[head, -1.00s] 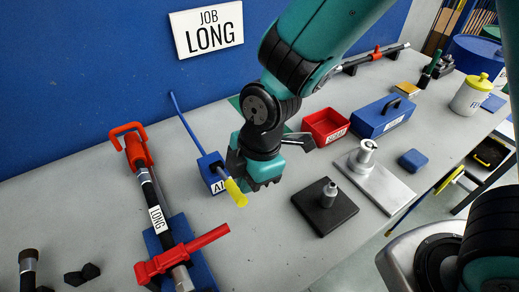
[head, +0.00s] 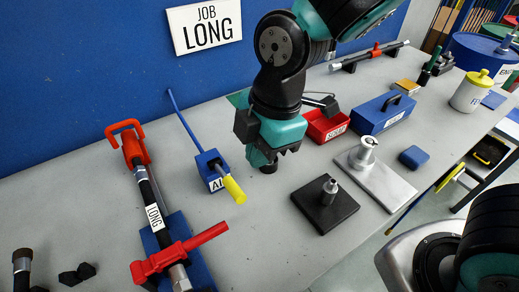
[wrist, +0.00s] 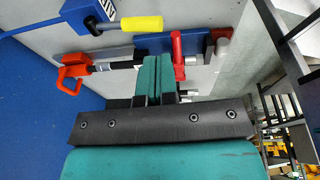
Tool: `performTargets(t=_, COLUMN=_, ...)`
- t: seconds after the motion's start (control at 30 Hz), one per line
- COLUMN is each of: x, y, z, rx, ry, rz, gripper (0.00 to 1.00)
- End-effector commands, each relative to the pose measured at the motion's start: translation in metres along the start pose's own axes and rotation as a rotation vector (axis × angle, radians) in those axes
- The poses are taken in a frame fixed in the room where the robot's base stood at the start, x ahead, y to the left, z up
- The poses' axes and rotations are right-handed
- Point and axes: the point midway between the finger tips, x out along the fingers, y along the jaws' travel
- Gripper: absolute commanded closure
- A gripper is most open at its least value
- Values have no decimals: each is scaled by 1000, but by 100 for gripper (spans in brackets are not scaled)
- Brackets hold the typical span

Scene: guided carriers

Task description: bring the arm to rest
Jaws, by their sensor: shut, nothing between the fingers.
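My gripper (head: 268,163) is above the middle of the grey bench in the head view, pointing down, right of the blue block with the yellow handle (head: 234,190). In the wrist view its teal fingers (wrist: 154,78) are together, with nothing between them. My arm comes in from the top of the head view and is bent at the wrist. The gripper looks clear of the things around it; how high it is above the bench is hard to tell.
A long black tool with red clamps (head: 152,205) lies at left. A black plate with a peg (head: 325,208), a silver plate with a post (head: 385,190), a red bin (head: 327,127) and a blue toolbox (head: 383,115) stand to the right. A "JOB LONG" sign (head: 205,29) hangs behind.

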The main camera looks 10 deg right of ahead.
Motion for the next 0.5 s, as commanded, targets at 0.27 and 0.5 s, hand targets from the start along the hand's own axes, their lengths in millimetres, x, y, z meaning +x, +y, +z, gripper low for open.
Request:
performTargets(t=0.27, x=0, y=0, z=0, rx=0, ry=0, rz=0, gripper=100)
performTargets(t=0.5, x=-8, y=-4, z=3, rx=86, ry=13, rz=4, gripper=100)
